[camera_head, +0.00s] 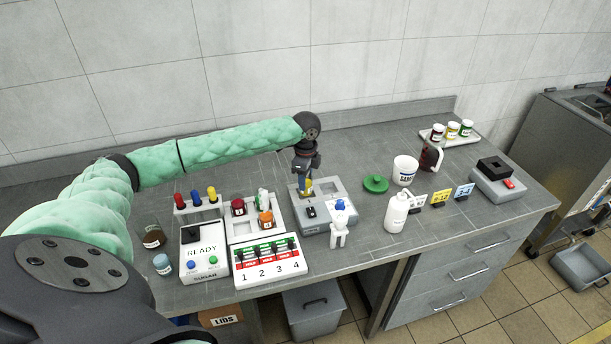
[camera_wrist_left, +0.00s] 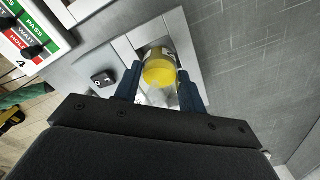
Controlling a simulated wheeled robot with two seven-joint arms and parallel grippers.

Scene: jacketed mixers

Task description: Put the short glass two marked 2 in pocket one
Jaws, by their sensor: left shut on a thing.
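My left gripper (camera_head: 305,190) points down over the grey station (camera_head: 346,191). It is shut on a short jar with a yellow top (camera_wrist_left: 159,72); the jar also shows in the head view (camera_head: 305,187). In the left wrist view the jar sits between the fingers, over or in a square opening of the station; how deep I cannot tell. No mark 2 is readable on it. The white rack (camera_head: 234,237) holds a dark red-topped jar (camera_head: 238,207), an orange jar (camera_head: 265,220) and a white and green item (camera_head: 262,196). My right gripper is not in view.
A panel numbered 1 to 4 (camera_head: 269,263) fronts the rack. The READY box (camera_head: 203,252) and loose jars (camera_head: 162,264) stand left. A white stand (camera_head: 339,236), green lid (camera_head: 376,184), white bottle (camera_head: 396,213) and white tub (camera_head: 405,170) stand right.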

